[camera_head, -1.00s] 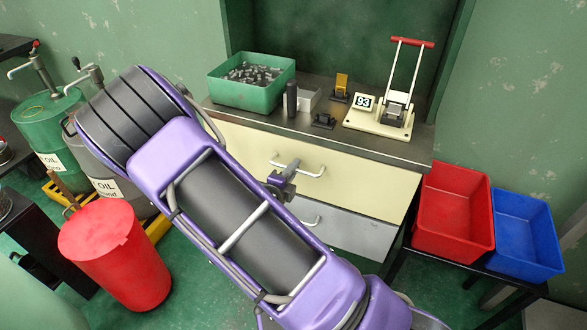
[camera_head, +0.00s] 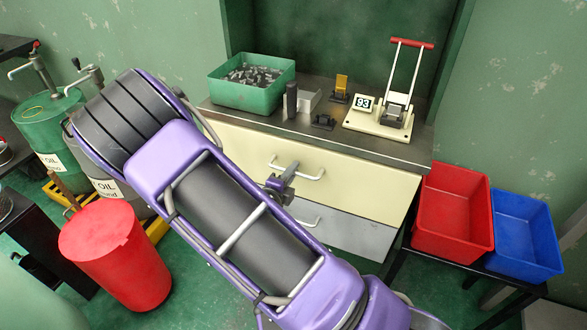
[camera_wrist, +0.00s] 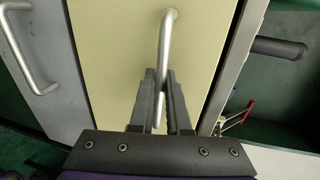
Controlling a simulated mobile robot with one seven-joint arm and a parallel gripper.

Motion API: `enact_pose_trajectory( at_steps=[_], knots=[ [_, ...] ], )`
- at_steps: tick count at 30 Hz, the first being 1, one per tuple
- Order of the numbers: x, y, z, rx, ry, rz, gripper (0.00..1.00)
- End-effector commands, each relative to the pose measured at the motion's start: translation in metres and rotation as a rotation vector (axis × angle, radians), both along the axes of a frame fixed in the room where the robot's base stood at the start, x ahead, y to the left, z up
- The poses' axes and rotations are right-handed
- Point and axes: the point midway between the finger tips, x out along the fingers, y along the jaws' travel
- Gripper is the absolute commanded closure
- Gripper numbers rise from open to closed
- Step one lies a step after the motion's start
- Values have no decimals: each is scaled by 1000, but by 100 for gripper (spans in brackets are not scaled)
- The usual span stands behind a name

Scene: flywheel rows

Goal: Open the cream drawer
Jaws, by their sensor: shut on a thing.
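The cream drawer (camera_head: 350,180) is the upper drawer under the dark worktop, above a grey drawer (camera_head: 350,232). A silver bar handle (camera_head: 312,178) is on its front. In the wrist view the cream front (camera_wrist: 110,70) fills the middle, with the handle (camera_wrist: 167,45) running down between my fingers. My gripper (camera_wrist: 161,80) is shut on this handle; it also shows in the head view (camera_head: 284,180), against the drawer front. My purple arm hides the left part of both drawers. Whether the drawer stands slightly out is hard to tell.
On the worktop (camera_head: 375,152) stand a green bin of metal parts (camera_head: 235,95), a black cylinder (camera_head: 291,103) and a cream lever press (camera_head: 385,118). A red tray (camera_head: 450,250) and a blue tray (camera_head: 530,262) are at right. A red bin (camera_head: 125,265) stands at left.

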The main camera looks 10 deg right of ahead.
Motion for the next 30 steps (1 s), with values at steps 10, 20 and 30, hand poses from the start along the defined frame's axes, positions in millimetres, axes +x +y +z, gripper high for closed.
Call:
enact_pose_trajectory(
  at_steps=[10, 20, 30],
  knots=[
    [-66, 49, 5, -1, 8, 6, 100],
    [-131, 95, 2, 0, 4, 4, 100],
    [-157, 114, 0, 0, 1, 0, 100]
  ],
)
